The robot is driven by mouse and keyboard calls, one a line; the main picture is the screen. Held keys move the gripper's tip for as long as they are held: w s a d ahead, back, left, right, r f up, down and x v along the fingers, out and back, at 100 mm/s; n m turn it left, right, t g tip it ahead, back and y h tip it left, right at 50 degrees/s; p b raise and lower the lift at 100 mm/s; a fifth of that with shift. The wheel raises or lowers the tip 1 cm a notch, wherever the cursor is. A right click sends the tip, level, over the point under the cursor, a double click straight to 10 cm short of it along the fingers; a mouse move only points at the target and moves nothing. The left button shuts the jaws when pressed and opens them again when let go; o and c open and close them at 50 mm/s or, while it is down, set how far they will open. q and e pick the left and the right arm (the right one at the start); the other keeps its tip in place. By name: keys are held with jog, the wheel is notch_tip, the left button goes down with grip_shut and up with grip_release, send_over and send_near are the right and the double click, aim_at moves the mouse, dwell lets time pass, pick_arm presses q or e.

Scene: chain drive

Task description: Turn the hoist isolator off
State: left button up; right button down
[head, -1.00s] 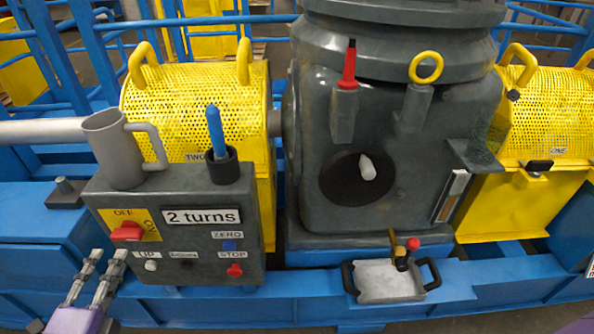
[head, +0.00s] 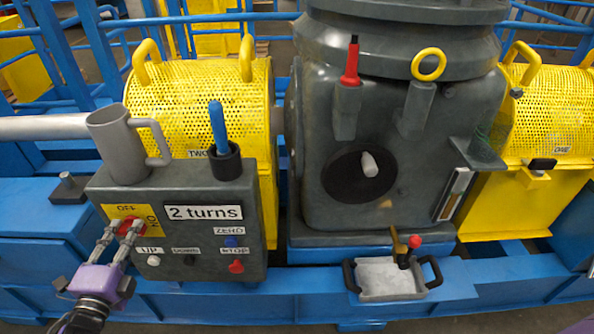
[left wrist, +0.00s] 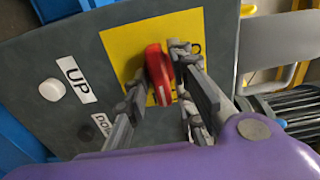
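The hoist isolator is a red rotary knob (head: 131,226) on a yellow plate (head: 118,211) at the upper left of the dark grey control box. The plate has OFF at its top and ON at its right. My left gripper (head: 121,236) is at the knob, coming from the lower left. In the left wrist view the red knob (left wrist: 158,74) stands between the two spread fingers. The right finger is very close to it or touching; firm contact on both sides cannot be told. The right finger partly covers the ON label. My right gripper is not in view.
The box (head: 200,268) also bears UP, DOWN, ZERO and STOP buttons and a "2 turns" sign. A grey mug (head: 118,150) and a black holder with a blue-handled tool (head: 218,130) stand on top. A grey gearbox (head: 400,150) and yellow guards are beyond.

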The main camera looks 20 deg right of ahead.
pick_arm(q)
grip_shut()
jog(key=shift+n+p, duration=3.6)
jog(key=shift+n, duration=5.4)
jog(key=shift+o, duration=2.2)
grip_release()
